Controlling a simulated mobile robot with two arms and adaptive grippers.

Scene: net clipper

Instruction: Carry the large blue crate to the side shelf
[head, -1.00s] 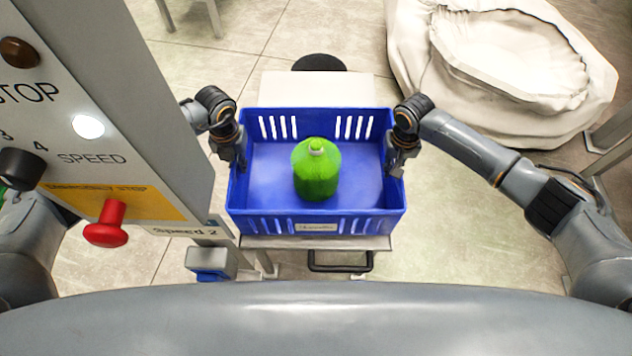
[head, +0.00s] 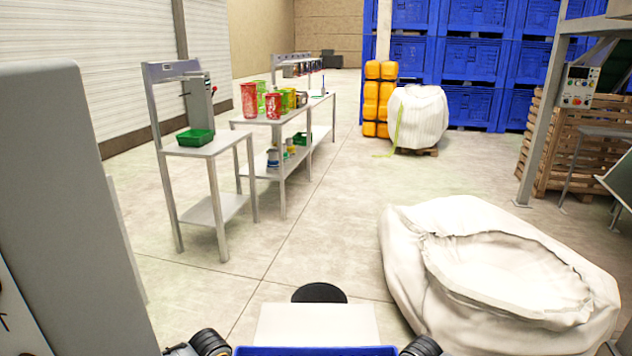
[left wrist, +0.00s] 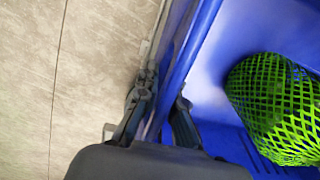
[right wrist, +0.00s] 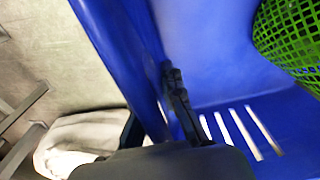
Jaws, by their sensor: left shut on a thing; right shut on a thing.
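Only the far rim of the large blue crate (head: 315,351) shows at the bottom edge of the head view. My left gripper (left wrist: 163,100) is shut on one side wall of the crate, with a finger on each side of it. My right gripper (right wrist: 158,98) is shut on the opposite side wall, near slots. A green net roll (left wrist: 275,108) lies inside the crate; its mesh also shows in the right wrist view (right wrist: 297,38). Whether the crate rests on its support is hidden. Grey shelf tables (head: 222,143) stand ahead to the left.
A pale board (head: 318,325) lies just beyond the crate. A large white sack (head: 410,260) sits on the floor at right, and a grey cabinet (head: 75,200) stands close at left. Open floor (head: 320,220) lies between the tables and sack.

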